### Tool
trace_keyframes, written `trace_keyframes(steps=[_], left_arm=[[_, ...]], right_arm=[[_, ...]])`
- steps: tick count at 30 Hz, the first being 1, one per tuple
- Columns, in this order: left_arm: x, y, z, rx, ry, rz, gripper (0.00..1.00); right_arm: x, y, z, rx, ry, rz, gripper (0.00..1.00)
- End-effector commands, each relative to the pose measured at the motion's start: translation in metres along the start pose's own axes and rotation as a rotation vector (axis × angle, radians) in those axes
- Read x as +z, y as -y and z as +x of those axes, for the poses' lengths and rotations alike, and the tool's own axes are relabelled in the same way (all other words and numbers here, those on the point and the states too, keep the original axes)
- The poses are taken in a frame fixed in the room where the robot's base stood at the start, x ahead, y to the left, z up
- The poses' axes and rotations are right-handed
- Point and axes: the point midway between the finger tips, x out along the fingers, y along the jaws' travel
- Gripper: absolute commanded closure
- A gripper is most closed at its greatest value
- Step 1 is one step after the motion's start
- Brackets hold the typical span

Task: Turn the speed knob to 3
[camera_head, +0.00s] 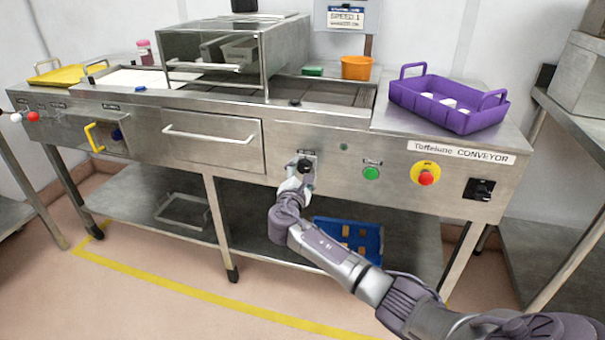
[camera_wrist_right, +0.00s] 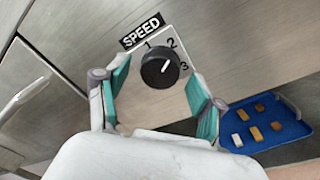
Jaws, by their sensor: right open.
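The black speed knob (camera_wrist_right: 160,70) sits on a light plate marked 1, 2 and 3 under a SPEED label (camera_wrist_right: 142,32). Its white pointer line slants up and right in the wrist view, between the 2 and the 3; I cannot tell its exact setting. My right gripper (camera_wrist_right: 158,82) is open, with a teal-padded finger on each side of the knob and gaps to it. In the head view the knob (camera_head: 305,165) shows just above my right gripper (camera_head: 298,182) on the conveyor front. The sign (camera_head: 346,17) above the machine reads SPEED 1. My left gripper is out of view.
Right of the knob are a green button (camera_head: 372,173), a red stop button on yellow (camera_head: 426,175) and a black switch (camera_head: 479,189). A drawer handle (camera_head: 210,135) sticks out to the left. A blue tray (camera_head: 373,236) lies on the lower shelf. A purple basket (camera_head: 462,119) stands on top.

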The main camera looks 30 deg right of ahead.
Motion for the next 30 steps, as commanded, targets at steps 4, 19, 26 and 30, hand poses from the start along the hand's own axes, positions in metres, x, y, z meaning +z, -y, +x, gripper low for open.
trace_keyframes(steps=[4, 19, 26, 30], left_arm=[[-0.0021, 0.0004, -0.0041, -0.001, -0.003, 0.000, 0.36], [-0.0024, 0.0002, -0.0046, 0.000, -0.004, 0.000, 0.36], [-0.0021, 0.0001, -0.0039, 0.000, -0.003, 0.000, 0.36], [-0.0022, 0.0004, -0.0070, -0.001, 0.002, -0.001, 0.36]], right_arm=[[0.0003, 0.0000, 0.0070, 0.000, 0.001, 0.000, 0.32], [0.0003, 0.0002, 0.0073, -0.001, 0.000, 0.000, 0.74], [0.0000, 0.0006, 0.0071, -0.001, 0.000, 0.002, 0.92], [-0.0009, 0.0013, 0.0070, 0.000, 0.001, 0.024, 0.92]])
